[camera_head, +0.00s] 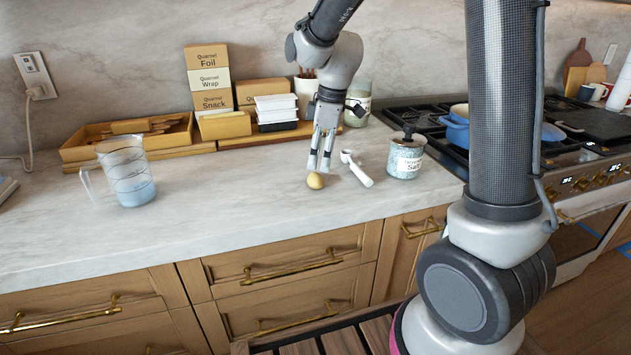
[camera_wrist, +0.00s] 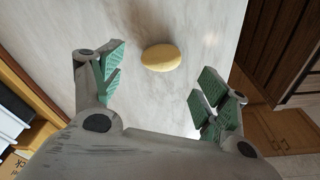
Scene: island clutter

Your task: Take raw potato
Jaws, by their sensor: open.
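The raw potato (camera_head: 315,181) is a small yellow oval lying on the marble counter, near its front edge. In the wrist view the potato (camera_wrist: 161,57) lies ahead of the fingertips, between the lines of the two fingers, and nothing touches it there. My gripper (camera_head: 321,166) points down just above and slightly behind the potato in the head view. In the wrist view my gripper (camera_wrist: 155,88) has its green-padded fingers spread wide with nothing between them.
A white scoop (camera_head: 357,169) and a salt jar (camera_head: 406,158) stand close on the right. A measuring cup (camera_head: 126,175) with blue liquid is at the left. Boxes (camera_head: 210,80) and a wooden tray (camera_head: 70,153) line the back. The counter left of the potato is clear.

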